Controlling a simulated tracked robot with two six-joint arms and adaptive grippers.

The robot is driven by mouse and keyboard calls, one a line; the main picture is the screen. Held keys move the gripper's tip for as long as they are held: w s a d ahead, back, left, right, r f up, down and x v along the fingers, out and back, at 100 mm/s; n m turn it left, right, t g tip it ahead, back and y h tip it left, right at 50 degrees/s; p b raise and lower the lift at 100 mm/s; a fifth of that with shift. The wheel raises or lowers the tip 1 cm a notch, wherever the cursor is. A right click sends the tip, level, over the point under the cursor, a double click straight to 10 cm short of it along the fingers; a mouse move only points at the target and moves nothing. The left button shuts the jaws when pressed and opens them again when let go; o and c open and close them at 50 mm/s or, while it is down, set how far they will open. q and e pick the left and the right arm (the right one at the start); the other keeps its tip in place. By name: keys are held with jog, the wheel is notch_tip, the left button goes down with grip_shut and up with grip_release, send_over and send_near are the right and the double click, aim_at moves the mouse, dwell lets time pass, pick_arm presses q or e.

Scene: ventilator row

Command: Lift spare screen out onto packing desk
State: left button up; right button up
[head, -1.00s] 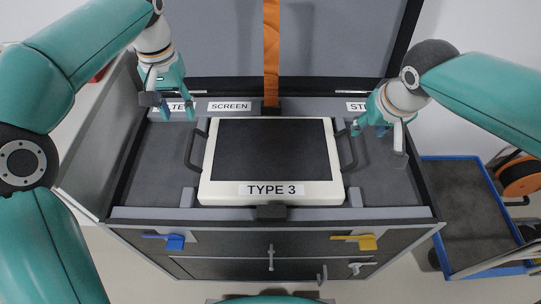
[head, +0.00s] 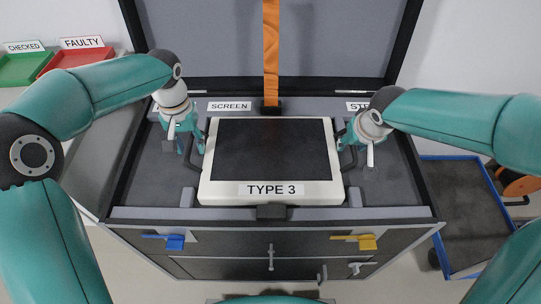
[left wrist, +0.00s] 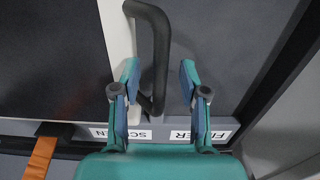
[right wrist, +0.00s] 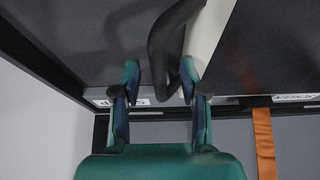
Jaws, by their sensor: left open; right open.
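The spare screen (head: 271,152), a white-framed dark panel labelled TYPE 3, lies face up in the open case (head: 385,190). It has a black handle on each side. My left gripper (head: 188,148) is open at the left handle (head: 193,163); in the left wrist view that handle (left wrist: 161,50) stands between its spread fingers (left wrist: 160,75). My right gripper (head: 350,147) is open at the right handle (head: 348,160); in the right wrist view the handle (right wrist: 160,50) passes between its fingers (right wrist: 160,75). Neither gripper is closed on a handle.
The case lid stands open behind, with an orange strap (head: 271,50). A blue latch (head: 174,242) and a yellow latch (head: 367,242) are on the front. Green (head: 25,70) and red (head: 70,60) trays lie at back left. A blue-edged cart (head: 460,210) stands at right.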

pick_arm(q)
grip_shut()
pick_arm(e)
grip_shut()
pick_arm(q)
jog(key=shift+w+r, duration=0.1)
jog(key=shift+r, duration=0.1)
pick_arm(e)
jog(key=shift+w+r, duration=0.1)
jog(key=shift+r, duration=0.1)
